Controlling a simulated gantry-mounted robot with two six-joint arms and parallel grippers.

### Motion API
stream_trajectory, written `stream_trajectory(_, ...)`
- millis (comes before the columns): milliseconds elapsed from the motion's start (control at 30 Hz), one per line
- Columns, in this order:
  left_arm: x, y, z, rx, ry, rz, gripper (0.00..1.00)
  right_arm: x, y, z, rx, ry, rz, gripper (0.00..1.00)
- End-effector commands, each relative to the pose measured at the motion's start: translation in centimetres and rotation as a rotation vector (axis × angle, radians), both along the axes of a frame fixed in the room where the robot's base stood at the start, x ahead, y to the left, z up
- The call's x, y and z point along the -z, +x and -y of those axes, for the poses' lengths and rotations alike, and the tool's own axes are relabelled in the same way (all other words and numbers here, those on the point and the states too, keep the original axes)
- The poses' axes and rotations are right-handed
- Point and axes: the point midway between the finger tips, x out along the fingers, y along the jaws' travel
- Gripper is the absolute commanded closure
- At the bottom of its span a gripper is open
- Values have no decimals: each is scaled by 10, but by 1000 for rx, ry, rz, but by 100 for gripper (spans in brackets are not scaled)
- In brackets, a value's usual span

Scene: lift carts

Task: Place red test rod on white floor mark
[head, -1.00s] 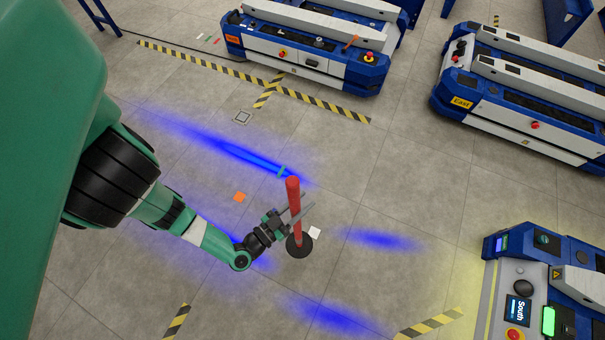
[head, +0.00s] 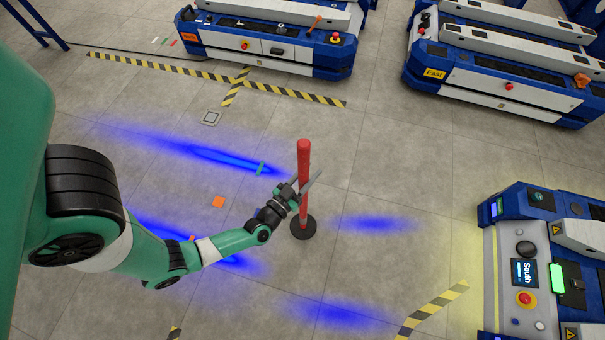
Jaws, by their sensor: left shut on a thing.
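The red test rod (head: 303,170) stands upright on a round black base (head: 303,227) in the middle of the head view. My right gripper is not in view.
Blue-and-white carts stand at the back (head: 270,50), the right rear (head: 500,85) and the right front (head: 545,270). Open floor with blue light patches surrounds the rod.

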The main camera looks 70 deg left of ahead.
Motion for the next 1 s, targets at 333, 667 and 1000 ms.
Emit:
stream_trajectory(333, 18, 8, -7, -3, 4, 6, 100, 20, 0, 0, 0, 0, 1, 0)
stream_trajectory(667, 37, 8, -6, -2, 4, 7, 100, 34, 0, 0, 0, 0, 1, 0)
stream_trajectory(1000, 43, 7, -6, -1, 1, 1, 51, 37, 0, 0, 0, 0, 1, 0)
